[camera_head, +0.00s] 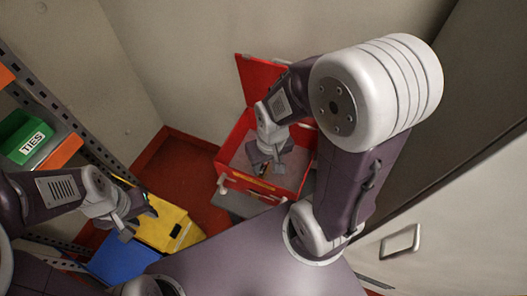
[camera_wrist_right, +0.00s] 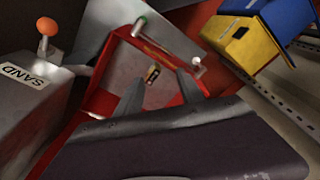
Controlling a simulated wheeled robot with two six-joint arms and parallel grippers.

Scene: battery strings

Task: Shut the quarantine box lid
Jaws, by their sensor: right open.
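The red quarantine box (camera_head: 308,172) stands in the middle of the head view with its lid (camera_head: 256,80) raised at the back. Its grey inside shows, and it also appears in the right wrist view (camera_wrist_right: 112,48). A small dark object with orange marks (camera_wrist_right: 152,74) lies on the box floor. My right gripper (camera_head: 266,160) is open over the box opening, and its two fingers show apart in the wrist view (camera_wrist_right: 160,92). My arm hides part of the lid and the rim. My left gripper (camera_head: 128,226) is away to the left, its jaws unclear.
A yellow box (camera_head: 168,224) and a blue box (camera_head: 122,260) stand left of the red box. A shelf holds a green bin (camera_head: 24,138) marked TIES. A grey SAND container (camera_wrist_right: 28,95) with an orange knob stands beside the red box. A wall is close behind.

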